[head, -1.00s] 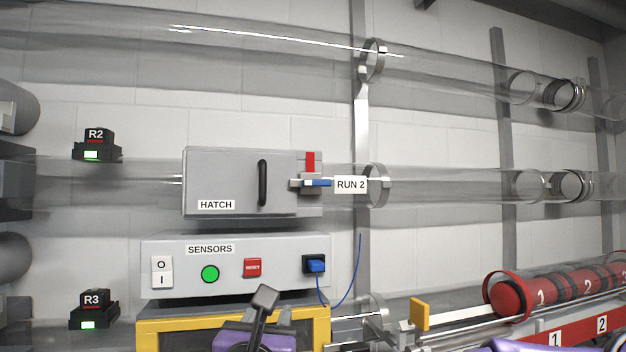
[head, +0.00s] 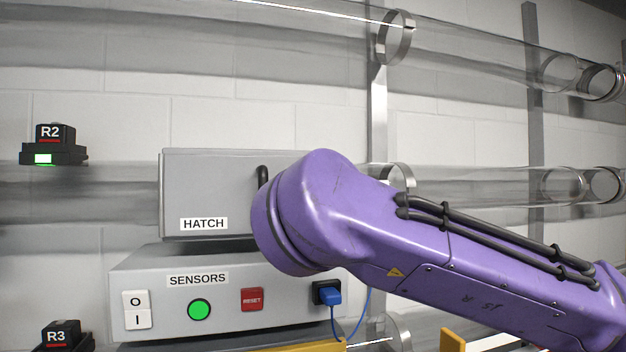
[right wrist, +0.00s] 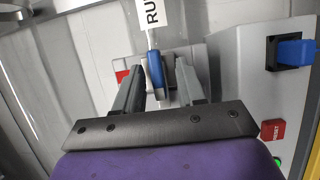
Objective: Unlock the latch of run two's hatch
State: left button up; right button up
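The grey hatch box (head: 210,170) of run two is on the tube, with its black handle (head: 263,176) partly showing. My right arm hides the latch side of the hatch in the head view. In the right wrist view the blue latch lever (right wrist: 156,72) stands between the two fingers of my right gripper (right wrist: 160,82). The fingers are apart, one on each side of the lever, with a gap visible on both sides. A red part (right wrist: 122,76) shows beside the left finger. My left gripper is not in view.
The sensors box (head: 230,285) sits just below the hatch, with a red reset button (head: 252,299), a green light (head: 199,309) and a blue plug (head: 329,296) with a cable. Clear tubes run behind. A tube ring (head: 398,177) is near my right arm.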

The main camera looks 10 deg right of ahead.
jog(key=shift+w, duration=0.2)
jog(key=shift+s+r, duration=0.15)
jog(key=shift+s, duration=0.25)
grip_shut()
jog(key=shift+d+n+t+y+b, duration=0.15)
jog(key=shift+n+t+y+b, duration=0.9)
jog(key=shift+n+b, duration=1.95)
jog(key=shift+d+n+t+y+b, duration=0.2)
jog(key=shift+n+t+y+b, duration=0.9)
jog(key=shift+n, duration=3.3)
jog(key=shift+d+n+t+y+b, duration=0.15)
jog(key=shift+n+t+y+b, duration=0.75)
jog(key=shift+n+b, duration=2.3)
jog(key=shift+n+g+y+p, duration=0.25)
jog(key=shift+n+y+p, duration=0.25)
jog(key=shift+n, duration=0.3)
